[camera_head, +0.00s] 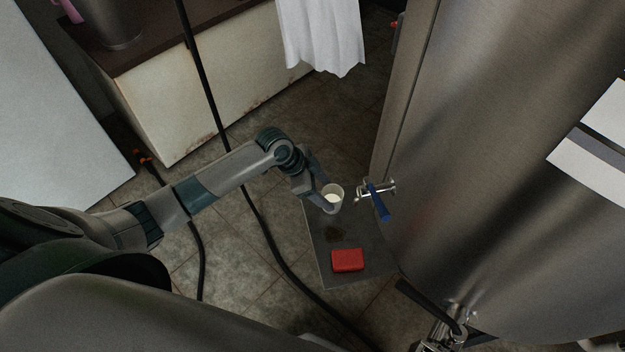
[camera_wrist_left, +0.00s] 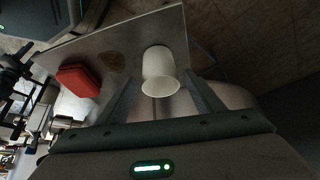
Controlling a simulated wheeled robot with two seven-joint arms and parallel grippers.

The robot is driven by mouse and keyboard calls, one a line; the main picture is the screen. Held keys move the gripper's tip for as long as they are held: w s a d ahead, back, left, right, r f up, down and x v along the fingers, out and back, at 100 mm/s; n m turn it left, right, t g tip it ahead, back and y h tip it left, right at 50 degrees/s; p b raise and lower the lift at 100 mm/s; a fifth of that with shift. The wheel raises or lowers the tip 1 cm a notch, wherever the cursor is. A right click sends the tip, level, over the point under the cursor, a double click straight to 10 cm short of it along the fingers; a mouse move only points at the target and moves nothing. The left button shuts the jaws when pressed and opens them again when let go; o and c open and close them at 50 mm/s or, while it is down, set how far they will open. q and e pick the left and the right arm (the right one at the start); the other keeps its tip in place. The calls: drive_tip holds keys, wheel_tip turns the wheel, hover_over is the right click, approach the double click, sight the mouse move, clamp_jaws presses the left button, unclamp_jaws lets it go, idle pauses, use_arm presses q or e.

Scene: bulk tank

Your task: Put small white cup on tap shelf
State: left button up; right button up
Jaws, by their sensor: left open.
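The small white cup (camera_head: 332,198) appears to stand upright on the far end of the grey tap shelf (camera_head: 352,278). In the left wrist view the cup (camera_wrist_left: 160,72) is between the two fingers of my left gripper (camera_wrist_left: 160,88), with visible gaps beside it. My left gripper (camera_head: 322,190) is open around the cup in the head view, where its fingers are partly hidden. The shelf (camera_wrist_left: 110,38) also shows in the left wrist view. My right gripper is not in view.
A red block (camera_head: 347,260) and a dark stain (camera_head: 334,235) are on the shelf. The steel tank (camera_head: 480,150) stands close on the right, with a blue-handled tap (camera_head: 378,200) near the cup. A dark hose (camera_head: 262,225) crosses the tiled floor. A white towel (camera_head: 322,35) hangs behind.

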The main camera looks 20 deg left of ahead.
use_arm(q)
drive_tip(key=v, duration=0.7)
drive_tip(key=shift+b, duration=0.45)
